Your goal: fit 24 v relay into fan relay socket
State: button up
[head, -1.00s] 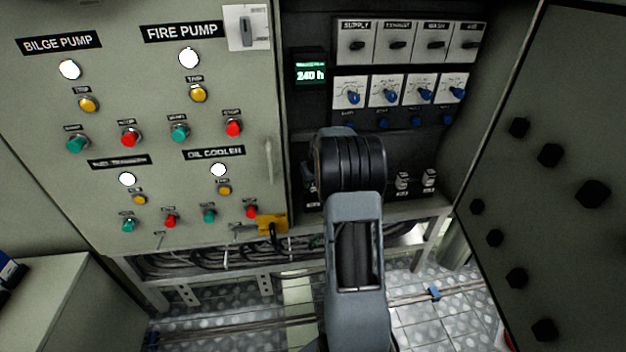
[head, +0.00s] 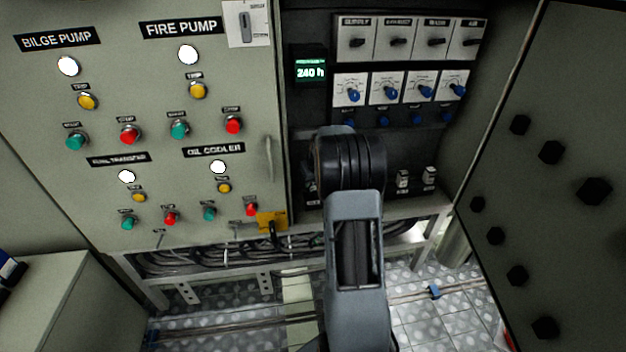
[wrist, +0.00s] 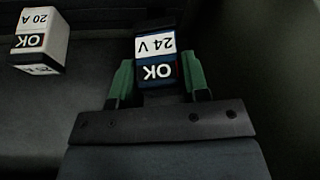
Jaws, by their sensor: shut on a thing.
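The 24 V relay (wrist: 157,68) is a dark blue block with white "24 V" and "OK" labels, upside down in the wrist view. My gripper (wrist: 158,84) has its green fingers on both sides of it and is shut on it. A dark shape touches or sits just behind the relay's far end; I cannot tell whether it is a socket. In the head view my arm hides the gripper and the relay. I cannot make out the fan relay socket in either view.
A pale block marked "20 A" and "OK" (wrist: 40,40) stands left of my gripper in the wrist view. Two small pale blocks (head: 402,180) show right of my arm in the cabinet recess. An open cabinet door (head: 540,170) bounds the right side.

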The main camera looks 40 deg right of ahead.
jog(key=shift+f+b, duration=0.65)
jog(key=shift+f, duration=0.35)
jog(key=o, duration=1)
jog(key=shift+r, duration=0.15)
jog(key=p+v, duration=0.4)
jog(key=v, duration=0.9)
jog(key=shift+s+r, duration=0.1)
jog(key=shift+r, duration=0.25)
